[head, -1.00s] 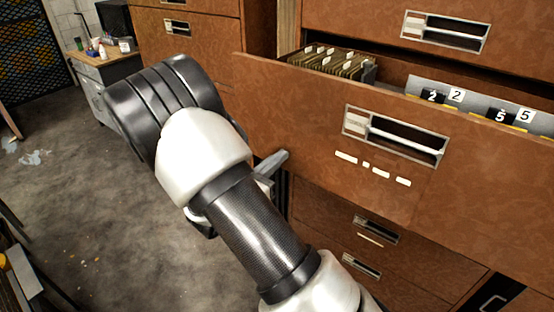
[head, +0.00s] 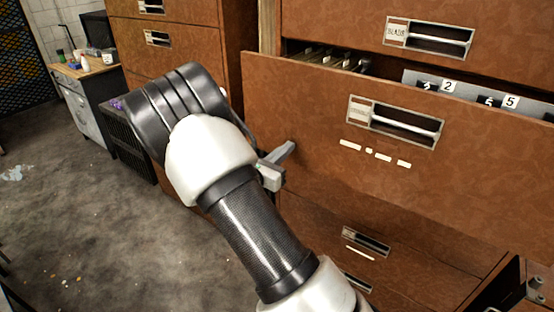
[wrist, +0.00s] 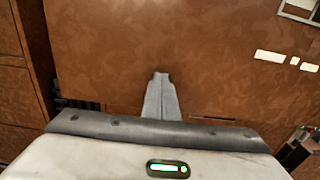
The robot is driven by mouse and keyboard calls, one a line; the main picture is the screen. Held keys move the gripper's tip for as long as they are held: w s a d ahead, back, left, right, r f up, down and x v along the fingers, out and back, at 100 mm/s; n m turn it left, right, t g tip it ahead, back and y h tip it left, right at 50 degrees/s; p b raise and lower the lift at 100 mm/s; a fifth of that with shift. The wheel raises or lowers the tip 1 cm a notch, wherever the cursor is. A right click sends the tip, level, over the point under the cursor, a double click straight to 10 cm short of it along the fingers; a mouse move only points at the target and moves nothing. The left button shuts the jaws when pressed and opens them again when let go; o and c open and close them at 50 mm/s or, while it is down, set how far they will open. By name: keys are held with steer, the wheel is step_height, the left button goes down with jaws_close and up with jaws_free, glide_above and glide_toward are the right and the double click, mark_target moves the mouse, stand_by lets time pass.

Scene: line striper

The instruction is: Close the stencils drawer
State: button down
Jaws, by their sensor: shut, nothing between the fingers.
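The stencils drawer (head: 300,115) is a wide brown drawer pulled partly out of its cabinet. Its front carries a metal label-and-handle fitting (head: 395,122) and several white tape strips (head: 375,154). Grey number stencils (head: 470,95) and folders (head: 335,60) show inside, over the top edge of the front. My gripper (head: 282,156) is shut and empty, at the lower left part of the drawer front. In the wrist view the closed fingers (wrist: 160,92) point at the plain brown front, touching or very close to it; I cannot tell which.
Another drawer with a metal handle (head: 430,36) is above, and lower drawers (head: 360,240) are below. A second brown cabinet (head: 190,55) stands at the left. A small bench (head: 85,70) with bottles is at the far left. The grey floor (head: 90,220) at left is mostly clear.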

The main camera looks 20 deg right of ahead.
steer(key=b+x, duration=0.5)
steer(key=x, duration=1.5)
steer(key=shift+w+d, duration=0.25)
steer(key=shift+d, duration=0.05)
steer(key=shift+r, duration=0.4)
